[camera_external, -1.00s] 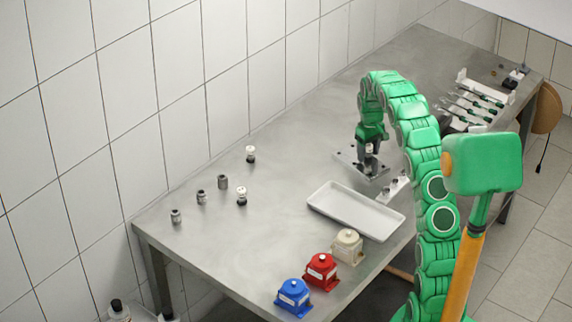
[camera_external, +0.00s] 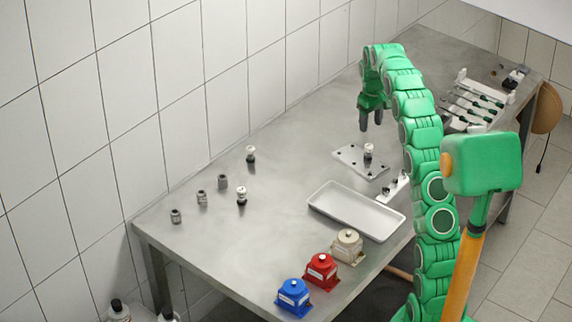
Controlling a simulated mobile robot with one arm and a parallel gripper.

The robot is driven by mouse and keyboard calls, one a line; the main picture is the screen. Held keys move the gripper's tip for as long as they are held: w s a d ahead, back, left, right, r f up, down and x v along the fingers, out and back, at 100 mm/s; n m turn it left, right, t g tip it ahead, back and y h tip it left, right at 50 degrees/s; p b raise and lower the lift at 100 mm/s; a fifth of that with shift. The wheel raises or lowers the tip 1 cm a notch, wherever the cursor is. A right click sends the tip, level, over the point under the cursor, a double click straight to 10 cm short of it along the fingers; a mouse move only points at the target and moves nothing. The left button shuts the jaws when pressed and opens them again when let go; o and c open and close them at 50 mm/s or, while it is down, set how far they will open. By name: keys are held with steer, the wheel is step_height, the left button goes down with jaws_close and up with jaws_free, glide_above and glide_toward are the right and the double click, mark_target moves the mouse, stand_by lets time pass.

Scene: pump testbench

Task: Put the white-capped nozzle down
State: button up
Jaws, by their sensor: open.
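A white-capped nozzle (camera_external: 368,151) stands upright on the flat metal plate (camera_external: 350,158) behind the white tray. My gripper (camera_external: 371,128) is open and empty, above and slightly to the left of this nozzle and apart from it. Two similar white-capped nozzles stand on the left part of the table: one farther back (camera_external: 250,154) and one nearer (camera_external: 241,196). Whether the nozzle on the plate sits in a hole is too small to tell.
A white tray (camera_external: 322,207) lies mid-table. Blue (camera_external: 293,297), red (camera_external: 321,271) and beige (camera_external: 347,246) pumps line the front edge. Grey fittings (camera_external: 222,181) stand at left. A small holder (camera_external: 392,190) is beside the plate; a tool rack (camera_external: 475,103) is at far right.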

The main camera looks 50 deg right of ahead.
steer(key=shift+a+r, duration=0.1)
steer(key=s+a+r, duration=0.2)
steer(key=s+a, duration=0.1)
steer(key=a, duration=0.6)
steer(key=s+a+r+n, duration=0.1)
steer(key=s+a+r, duration=0.2)
steer(key=a, duration=0.7)
steer(key=s+a+r, duration=0.2)
steer(key=s+a, duration=0.2)
steer(key=a, duration=0.5)
steer(key=s+a+f, duration=0.1)
steer(key=s+a, duration=0.5)
steer(key=s, duration=0.3)
steer(key=s+a+f+n+g, duration=0.1)
steer(key=s+a+f, duration=0.1)
steer(key=s+a, duration=0.4)
steer(key=s+a+f, duration=0.2)
steer(key=s+a, duration=0.4)
steer(key=s, duration=0.7)
steer(key=shift+a+n+g, duration=0.35)
steer(key=shift+n+g, duration=0.05)
steer(key=shift+o, duration=0.4)
